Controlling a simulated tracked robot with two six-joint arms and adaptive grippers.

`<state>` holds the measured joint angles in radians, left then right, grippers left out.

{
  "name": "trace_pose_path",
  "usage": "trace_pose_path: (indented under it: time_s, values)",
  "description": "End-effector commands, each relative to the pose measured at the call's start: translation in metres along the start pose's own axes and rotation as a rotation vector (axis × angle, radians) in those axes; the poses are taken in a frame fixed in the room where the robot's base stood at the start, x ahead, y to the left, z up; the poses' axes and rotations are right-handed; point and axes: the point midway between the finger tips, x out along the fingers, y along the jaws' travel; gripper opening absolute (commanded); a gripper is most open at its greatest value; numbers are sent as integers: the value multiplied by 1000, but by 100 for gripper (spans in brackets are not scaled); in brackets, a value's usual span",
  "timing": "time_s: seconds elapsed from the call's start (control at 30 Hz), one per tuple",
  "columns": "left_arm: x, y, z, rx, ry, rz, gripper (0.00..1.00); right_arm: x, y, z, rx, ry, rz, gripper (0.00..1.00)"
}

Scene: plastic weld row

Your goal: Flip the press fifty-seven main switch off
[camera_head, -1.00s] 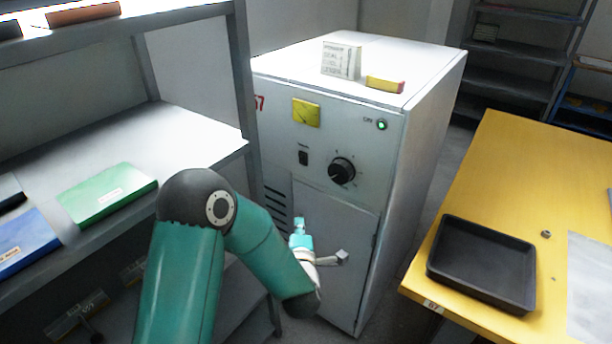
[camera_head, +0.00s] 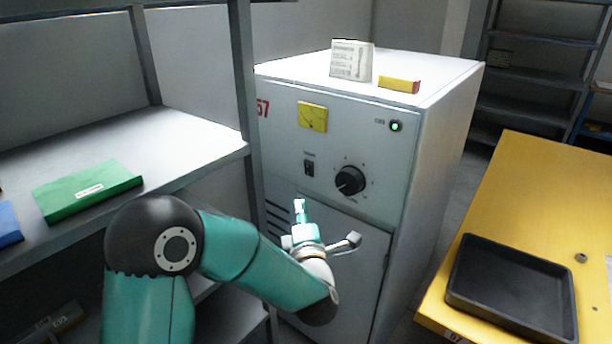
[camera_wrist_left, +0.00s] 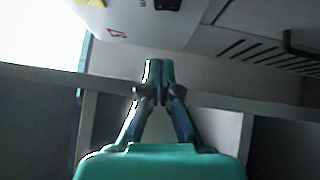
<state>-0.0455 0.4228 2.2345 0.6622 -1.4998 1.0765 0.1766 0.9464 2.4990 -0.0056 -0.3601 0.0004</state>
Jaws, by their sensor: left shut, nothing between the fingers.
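The press cabinet (camera_head: 390,230) is a white-grey box with a red 57 at its upper left front. Its main switch (camera_head: 309,168) is a small black rocker left of the black dial (camera_head: 350,181). A green lamp (camera_head: 396,126) glows at the upper right of the panel. My left gripper (camera_head: 300,203) is shut and empty, pointing up in front of the cabinet, below the switch and apart from it in the picture. In the left wrist view its closed fingers (camera_wrist_left: 159,68) show, with part of the dark switch (camera_wrist_left: 168,4) at the top edge. My right gripper is not in view.
A grey shelf (camera_head: 180,140) with a green binder (camera_head: 88,190) stands at the left, close to my left arm. A yellow table (camera_head: 520,190) with a black tray (camera_head: 512,287) is at the right. A carton (camera_head: 351,62) and a yellow-red box (camera_head: 399,84) sit on the cabinet.

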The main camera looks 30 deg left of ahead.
Motion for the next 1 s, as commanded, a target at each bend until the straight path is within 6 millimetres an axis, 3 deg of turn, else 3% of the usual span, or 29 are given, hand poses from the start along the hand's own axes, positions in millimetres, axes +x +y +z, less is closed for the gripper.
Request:
trace_pose_path:
  time_s: [0.27, 0.6, 0.73, 1.0]
  values:
    - [33, 1, -1, 1, 5, 0, 0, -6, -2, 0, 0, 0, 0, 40]
    - [103, 1, -1, 2, 3, 1, 0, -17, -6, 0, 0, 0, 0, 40]
    - [114, 1, 16, 0, 0, 1, 0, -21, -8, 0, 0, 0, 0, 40]
    - [126, 0, 27, 1, 1, -1, 0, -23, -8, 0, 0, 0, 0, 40]
